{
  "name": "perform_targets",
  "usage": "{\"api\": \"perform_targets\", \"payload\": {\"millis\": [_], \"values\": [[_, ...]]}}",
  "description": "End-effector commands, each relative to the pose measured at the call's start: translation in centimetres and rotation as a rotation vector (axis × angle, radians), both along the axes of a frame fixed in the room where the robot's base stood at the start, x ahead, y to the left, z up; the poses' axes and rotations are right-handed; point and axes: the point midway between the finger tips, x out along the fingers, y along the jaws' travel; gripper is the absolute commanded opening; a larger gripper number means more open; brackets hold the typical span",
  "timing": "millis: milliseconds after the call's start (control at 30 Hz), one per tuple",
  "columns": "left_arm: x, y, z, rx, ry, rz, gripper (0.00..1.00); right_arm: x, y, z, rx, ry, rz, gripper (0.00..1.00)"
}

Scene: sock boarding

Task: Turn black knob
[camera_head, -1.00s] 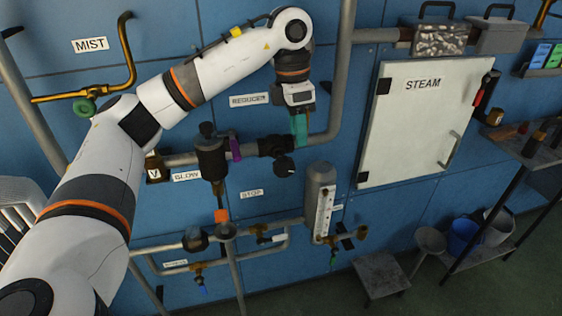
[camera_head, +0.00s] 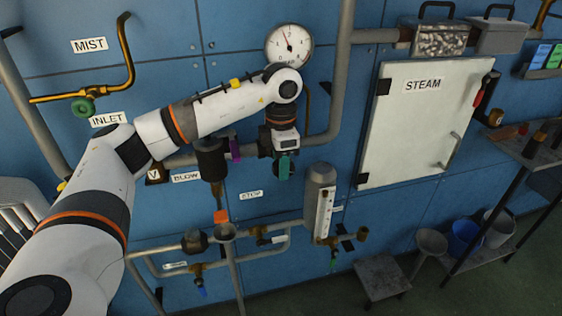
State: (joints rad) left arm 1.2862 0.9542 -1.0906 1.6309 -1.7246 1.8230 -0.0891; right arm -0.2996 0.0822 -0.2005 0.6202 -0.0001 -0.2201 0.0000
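The black knob (camera_head: 291,168) sits on the regulator body below the grey horizontal pipe on the blue wall. Most of it is hidden behind my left gripper (camera_head: 284,166), and only a dark edge shows. My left arm reaches in from the left, and the gripper points down over the knob. One teal finger shows in front of the knob. I cannot tell whether the fingers touch the knob or how far apart they are. My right gripper is not in view.
A dial gauge (camera_head: 289,46) is above my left wrist. A purple lever (camera_head: 235,150) and dark valve body (camera_head: 211,158) are just left of the gripper. A grey cylinder with a scale (camera_head: 321,187) is to the lower right. The white STEAM door (camera_head: 425,122) is further right.

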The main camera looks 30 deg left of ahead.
Motion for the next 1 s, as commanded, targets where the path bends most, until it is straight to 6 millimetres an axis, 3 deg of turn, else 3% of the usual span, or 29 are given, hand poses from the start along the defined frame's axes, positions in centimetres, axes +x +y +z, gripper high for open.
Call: {"api": "perform_targets", "payload": {"millis": [267,533,767,1000], "values": [[0.0,0.0,-0.2,0.0,0.0,0.0,0.4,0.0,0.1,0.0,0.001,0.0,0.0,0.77],[0.0,0.0,-0.1,0.0,0.0,0.0,0.0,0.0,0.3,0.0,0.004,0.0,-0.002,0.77],[0.0,0.0,0.0,0.009,0.012,0.0,0.0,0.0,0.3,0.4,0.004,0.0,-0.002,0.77],[0.2,-0.3,0.4,0.073,0.087,-0.001,0.0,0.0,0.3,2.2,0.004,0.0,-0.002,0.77]]}}
